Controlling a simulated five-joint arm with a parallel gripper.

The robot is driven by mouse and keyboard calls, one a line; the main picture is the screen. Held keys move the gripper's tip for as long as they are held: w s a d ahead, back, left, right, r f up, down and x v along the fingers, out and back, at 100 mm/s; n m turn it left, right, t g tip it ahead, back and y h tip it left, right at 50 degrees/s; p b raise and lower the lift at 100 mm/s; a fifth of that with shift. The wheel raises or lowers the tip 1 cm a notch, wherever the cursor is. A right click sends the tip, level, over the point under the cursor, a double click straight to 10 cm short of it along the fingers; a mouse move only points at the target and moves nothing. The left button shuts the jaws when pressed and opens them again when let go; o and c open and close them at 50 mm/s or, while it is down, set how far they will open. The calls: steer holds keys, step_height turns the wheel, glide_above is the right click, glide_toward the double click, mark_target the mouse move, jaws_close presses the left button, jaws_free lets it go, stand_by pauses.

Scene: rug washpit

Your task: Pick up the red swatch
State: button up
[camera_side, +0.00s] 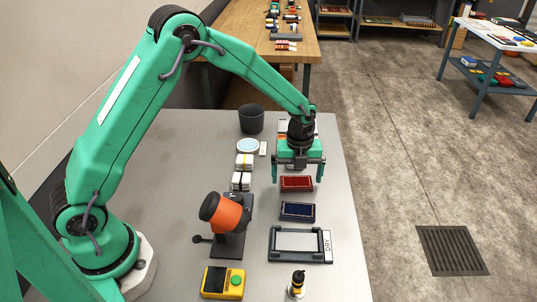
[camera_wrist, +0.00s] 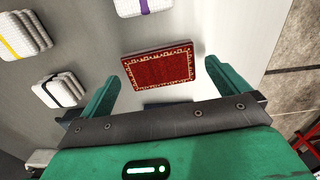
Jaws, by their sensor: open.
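The red swatch (camera_side: 296,184) is a small dark-red rectangle with a pale patterned border, lying flat on the grey table. In the wrist view the red swatch (camera_wrist: 159,69) lies just beyond the gap between the two green fingers. My gripper (camera_side: 299,172) is green, points down and is open and empty above the table, close to the swatch. In the wrist view my gripper (camera_wrist: 162,85) has its fingers wide apart, one on each side of the swatch's near part. I see no contact between the fingers and the swatch.
A dark blue swatch (camera_side: 298,211) lies in front of the red one, then a grey frame marked DRY (camera_side: 322,258). White banded bundles (camera_side: 243,164) stand to the left. An orange-headed device (camera_side: 229,217), a yellow meter (camera_side: 222,282) and a dark cup (camera_side: 251,119) are also on the table.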

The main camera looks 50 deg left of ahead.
mark_target(297, 183)
steer(key=shift+f, duration=0.6)
steer(key=c, duration=0.9)
steer(key=shift+r, duration=0.15)
steer(key=shift+r, duration=0.55)
steer(key=r, duration=0.3)
steer(key=shift+s+d+r, duration=0.1)
steer(key=shift+s+d, duration=0.05)
steer(key=shift+d, duration=0.15)
steer(key=s+d+r, duration=0.6)
steer(key=s+d, duration=0.1)
steer(key=d, duration=0.1)
steer(key=shift+d+r, duration=0.25)
steer(key=shift+d, duration=0.05)
